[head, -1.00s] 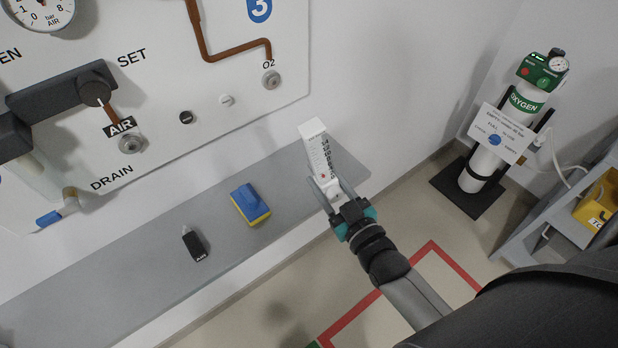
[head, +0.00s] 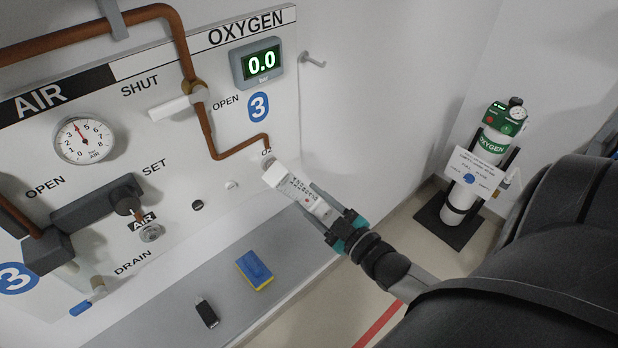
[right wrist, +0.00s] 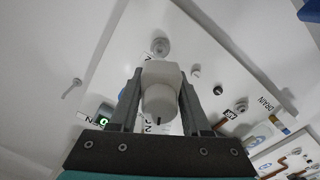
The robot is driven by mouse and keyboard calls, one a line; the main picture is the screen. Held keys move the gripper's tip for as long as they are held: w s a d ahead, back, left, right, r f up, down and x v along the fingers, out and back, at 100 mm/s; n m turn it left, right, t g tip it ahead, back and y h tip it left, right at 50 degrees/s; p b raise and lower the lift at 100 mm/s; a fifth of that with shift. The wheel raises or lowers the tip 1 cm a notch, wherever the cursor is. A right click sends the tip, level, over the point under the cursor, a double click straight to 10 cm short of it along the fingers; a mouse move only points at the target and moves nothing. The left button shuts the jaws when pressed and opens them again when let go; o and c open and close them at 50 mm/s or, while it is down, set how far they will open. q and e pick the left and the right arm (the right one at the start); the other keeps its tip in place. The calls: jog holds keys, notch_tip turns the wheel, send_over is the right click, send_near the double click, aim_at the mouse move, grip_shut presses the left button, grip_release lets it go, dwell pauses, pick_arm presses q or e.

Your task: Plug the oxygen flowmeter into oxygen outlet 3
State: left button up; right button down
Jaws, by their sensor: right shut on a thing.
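The oxygen flowmeter (head: 298,190) is a white block with dark printed marks. My right gripper (head: 325,205) is shut on its lower right end and holds it tilted, in front of the wall panel. Its upper left end overlaps oxygen outlet 3 (head: 267,160), a round metal port under the O2 label, and partly hides it in the head view. In the right wrist view the flowmeter (right wrist: 160,92) sits between the fingers, and the outlet (right wrist: 160,47) shows just beyond it, seemingly apart. My left gripper is not in view.
A similar AIR outlet (head: 150,233) is lower left on the panel. The grey shelf (head: 185,305) below bears a blue and yellow block (head: 254,270) and a small black item (head: 207,312). A white-handled valve (head: 180,107) is above left. An oxygen cylinder (head: 465,185) stands right.

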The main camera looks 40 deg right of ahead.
jog(key=w+b, duration=0.1)
jog(key=w, duration=0.2)
jog(key=w+b, duration=0.1)
jog(key=w, duration=0.1)
jog(key=shift+w+a, duration=0.2)
jog(key=shift+w, duration=0.2)
jog(key=shift+w+r, duration=0.1)
jog(key=shift+w, duration=0.1)
dwell(0.9)
jog(key=shift+w+a, duration=0.15)
jog(key=shift+w, duration=0.95)
dwell(0.5)
dwell(0.7)
jog(key=shift+c, duration=1.4)
grip_release()
jog(key=shift+s+f, duration=0.15)
jog(key=shift+f, duration=0.05)
